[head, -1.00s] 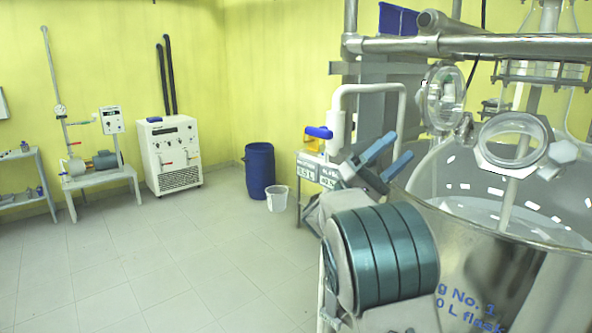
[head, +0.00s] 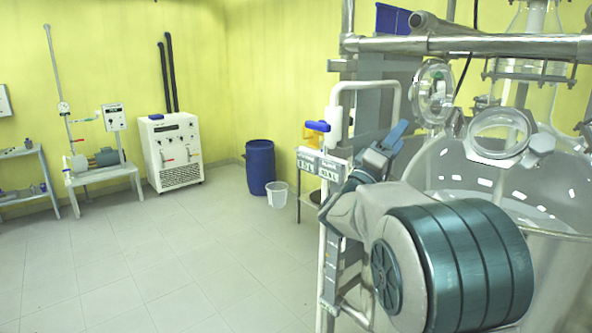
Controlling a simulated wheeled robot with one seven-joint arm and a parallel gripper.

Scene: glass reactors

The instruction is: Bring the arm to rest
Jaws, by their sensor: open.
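My arm (head: 455,265) reaches in from the lower right of the head view, its large teal-banded joint close to the camera. My gripper (head: 396,137), with blue-grey fingers, is open and empty, seen at an angle. It points up and to the right, in front of the reactor frame and left of the glass vessel in the picture. One finger is partly hidden behind the other.
The large glass reactor (head: 468,160) and its metal frame (head: 450,45) fill the right side. A blue barrel (head: 260,167) and a white bucket (head: 277,193) stand behind. The floor at left is clear.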

